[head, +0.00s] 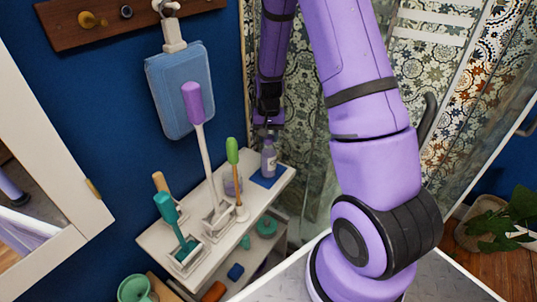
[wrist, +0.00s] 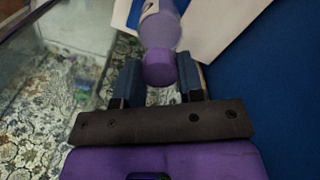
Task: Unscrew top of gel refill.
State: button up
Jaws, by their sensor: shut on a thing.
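The gel refill (head: 268,160) is a pale purple bottle standing upright on a blue mat (head: 265,180) at the right end of the white shelf. In the wrist view its purple top (wrist: 159,68) is between the two blue-grey fingers, with the bottle body (wrist: 160,28) beyond it. My gripper (head: 267,131) comes down from above and is shut on the top; it also shows in the wrist view (wrist: 160,80). The top is mostly hidden by my gripper in the head view.
Several long-handled brushes, including a purple-handled one (head: 192,100) and a green-handled one (head: 232,150), stand in holders on the shelf (head: 160,243), left of the bottle. A blue wall is behind. A glass panel (wrist: 45,70) is at left in the wrist view.

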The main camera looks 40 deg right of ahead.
jog(key=shift+r, duration=0.8)
dwell(0.4)
jog(key=shift+r, duration=2.35)
jog(key=shift+s, duration=0.1)
